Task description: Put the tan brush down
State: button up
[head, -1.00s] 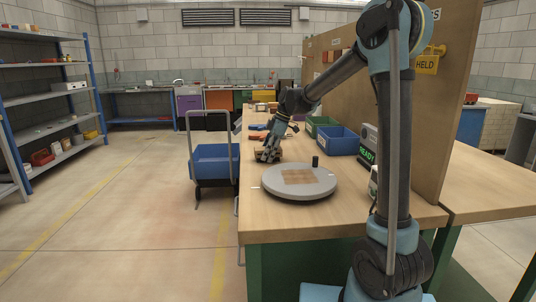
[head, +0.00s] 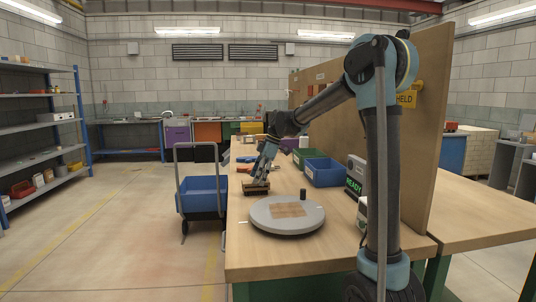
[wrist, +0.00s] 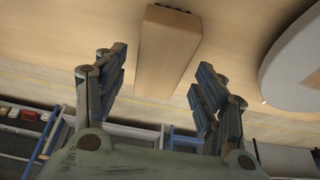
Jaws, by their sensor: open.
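The tan brush (head: 256,188) lies on the workbench (head: 262,252), just beyond the round grey turntable (head: 262,221). In the head view my gripper (head: 262,172) points down just above the brush.
The turntable carries a tan patch (head: 288,210) and a small black cylinder (head: 304,194). A blue bin (head: 325,173) and a green bin (head: 303,158) stand to the right. A blue cart (head: 202,194) stands left of the bench. Bare bench lies in front of the turntable.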

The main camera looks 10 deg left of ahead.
jog(key=v, duration=1.3)
jog(key=shift+r, duration=0.1)
